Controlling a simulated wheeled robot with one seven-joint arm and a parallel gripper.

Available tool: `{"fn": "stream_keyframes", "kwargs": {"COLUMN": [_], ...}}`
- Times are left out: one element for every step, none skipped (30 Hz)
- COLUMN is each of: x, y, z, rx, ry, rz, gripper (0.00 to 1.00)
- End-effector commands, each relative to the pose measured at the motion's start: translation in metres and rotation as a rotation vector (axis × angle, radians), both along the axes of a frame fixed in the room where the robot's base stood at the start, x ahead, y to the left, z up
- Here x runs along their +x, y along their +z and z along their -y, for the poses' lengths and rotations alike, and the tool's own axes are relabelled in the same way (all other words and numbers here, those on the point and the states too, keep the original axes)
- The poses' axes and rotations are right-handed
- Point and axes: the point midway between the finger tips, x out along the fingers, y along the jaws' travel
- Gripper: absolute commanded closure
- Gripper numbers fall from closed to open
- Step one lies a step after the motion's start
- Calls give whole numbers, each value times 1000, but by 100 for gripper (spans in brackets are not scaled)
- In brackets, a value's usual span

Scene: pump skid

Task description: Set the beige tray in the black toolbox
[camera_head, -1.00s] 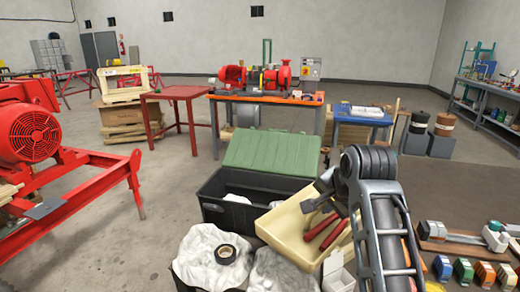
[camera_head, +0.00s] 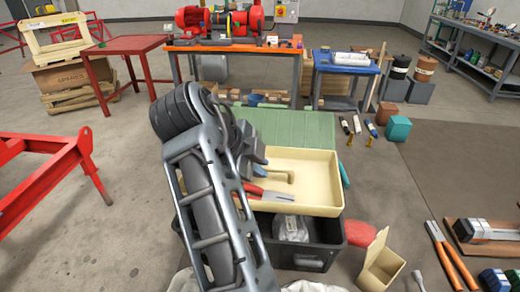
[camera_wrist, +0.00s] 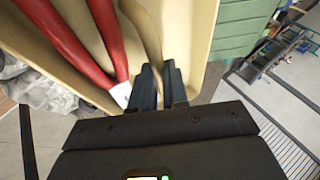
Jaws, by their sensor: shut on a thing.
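The beige tray (camera_head: 325,180) hangs over the back part of the open black toolbox (camera_head: 335,260) in the head view, roughly level. My gripper (camera_head: 262,165) is shut on the tray's inner handle or divider; in the wrist view my fingers (camera_wrist: 162,85) pinch this tan strip. Red-handled pliers (camera_head: 262,194) lie in the tray, and their red handles (camera_wrist: 70,40) show in the wrist view. The toolbox's front part shows a pale wrapped item (camera_head: 290,228) inside. The tray hides the toolbox's back part, and my arm covers its left side.
An open beige box (camera_head: 382,268) and a red item (camera_head: 360,233) are right of the toolbox. A teal block (camera_head: 398,128) and small bottles stand behind on the right. An orange-topped bench (camera_head: 235,47) is at the back.

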Motion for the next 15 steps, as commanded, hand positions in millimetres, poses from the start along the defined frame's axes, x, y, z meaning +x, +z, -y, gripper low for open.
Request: {"fn": "stream_keyframes", "kwargs": {"x": [0, -1, -1, -1, -1, -1, -1, -1, -1, -1, -1, 0, 0, 0, 0], "y": [0, -1, -2, -3, -5, -7, -9, -11, -14, -16, -18, -22, -24, -27, -30], "z": [0, 0, 0, 0, 0, 0, 0, 0, 0, 0, 0, 0, 0, 0, 0], "rx": [0, 1, 1, 1, 0, 0, 0, 0, 0, 0, 0, 0, 0, 0, 0], "ry": [-4, -5, -5, -5, -4, -4, -5, -5, -4, -4, -4, -4, -2, -2, -2], "rz": [2, 2, 2, 2, 2, 2, 1, 1, 0, 0, 0, 0, 0, 0, 1], "gripper": [100, 100, 100, 100, 100, 100, 100, 100, 100, 100, 100, 100, 100, 100, 100]}}
